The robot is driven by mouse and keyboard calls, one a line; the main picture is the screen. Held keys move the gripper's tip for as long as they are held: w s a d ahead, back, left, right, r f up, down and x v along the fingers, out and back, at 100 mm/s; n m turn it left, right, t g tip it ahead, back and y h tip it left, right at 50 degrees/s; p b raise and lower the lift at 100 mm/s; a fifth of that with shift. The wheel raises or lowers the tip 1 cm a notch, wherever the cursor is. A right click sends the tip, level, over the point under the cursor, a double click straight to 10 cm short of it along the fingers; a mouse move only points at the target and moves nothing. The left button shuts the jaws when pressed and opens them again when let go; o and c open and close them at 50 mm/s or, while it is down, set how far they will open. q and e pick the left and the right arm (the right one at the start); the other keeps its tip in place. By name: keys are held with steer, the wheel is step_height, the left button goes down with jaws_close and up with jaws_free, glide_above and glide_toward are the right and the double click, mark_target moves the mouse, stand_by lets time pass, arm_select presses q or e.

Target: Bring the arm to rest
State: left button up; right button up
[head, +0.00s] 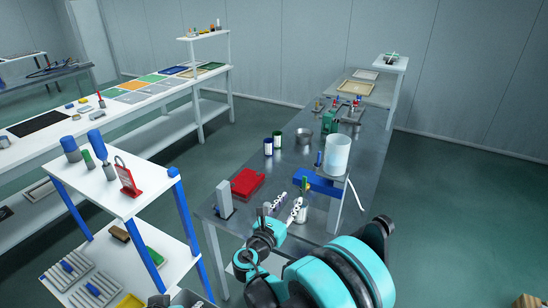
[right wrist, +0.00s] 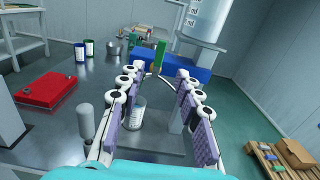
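My right arm, teal and black, reaches in from the bottom right of the head view over the near end of the metal table (head: 285,165). Its gripper (head: 285,207) is above the table's near edge. In the right wrist view the two fingers with purple pads (right wrist: 157,85) stand wide apart with no object gripped. A clear beaker (right wrist: 137,112) shows between them, apparently standing on the table beyond. My left gripper cannot be made out in either view.
A red case (head: 247,183), a grey upright block (head: 224,199), a blue block (head: 318,182) and a clear cylinder (head: 338,153) are close to the right gripper. A white shelf (head: 95,190) stands left. Open floor (head: 455,220) lies right; the wrist view shows a pallet (right wrist: 272,160) there.

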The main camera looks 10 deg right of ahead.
steer(key=s+d+m+g+y, duration=0.4)
steer(key=s+d+m+g, duration=0.2)
steer(key=s+d+m, duration=0.6)
steer(key=s+a+f+m+g+y, duration=0.1)
steer(key=s+a+f+m+y, duration=0.1)
steer(key=s+m, duration=0.6)
steer(key=s+a+f+m+y, duration=0.1)
steer(key=s+a+m+y, duration=0.3)
steer(key=s+m, duration=0.4)
steer(key=shift+s+f+m+g, duration=0.15)
steer(key=shift+f+m+g, duration=0.25)
steer(key=shift+m, duration=0.3)
steer(key=shift+r, duration=0.1)
